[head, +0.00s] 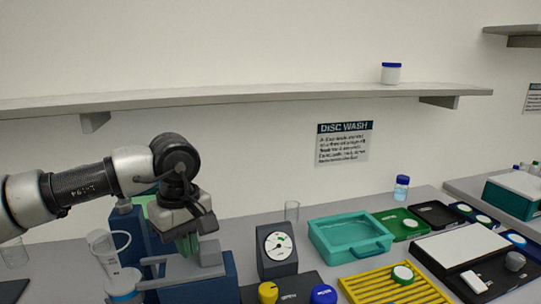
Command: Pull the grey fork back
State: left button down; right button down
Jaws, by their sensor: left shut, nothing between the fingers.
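The grey fork (180,272) sits at the lower left in the head view, on a blue block (215,290). My left gripper (189,246) points down just above and behind the fork, shut and empty. I cannot tell whether its tips touch the fork. The gripper and wrist hide part of the rig behind. My right gripper is not in view.
A dial gauge (278,249) stands right of the rig, with yellow (268,292) and blue knobs (323,294) in front. A teal tray (322,241) and a yellow rack (372,287) lie further right. A shelf (260,94) runs above.

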aim_at(192, 263)
pick_arm(q)
jog(key=shift+f, duration=0.35)
jog(key=shift+d, duration=0.25)
jog(key=shift+w+d, duration=0.25)
jog(key=shift+d, duration=0.35)
jog(key=shift+a, duration=0.2)
jog(key=shift+s+a+r, duration=0.1)
jog(key=shift+s+a, duration=0.05)
jog(key=shift+a, duration=0.3)
notch_tip(192, 263, up, 8)
jog(key=p, duration=0.5)
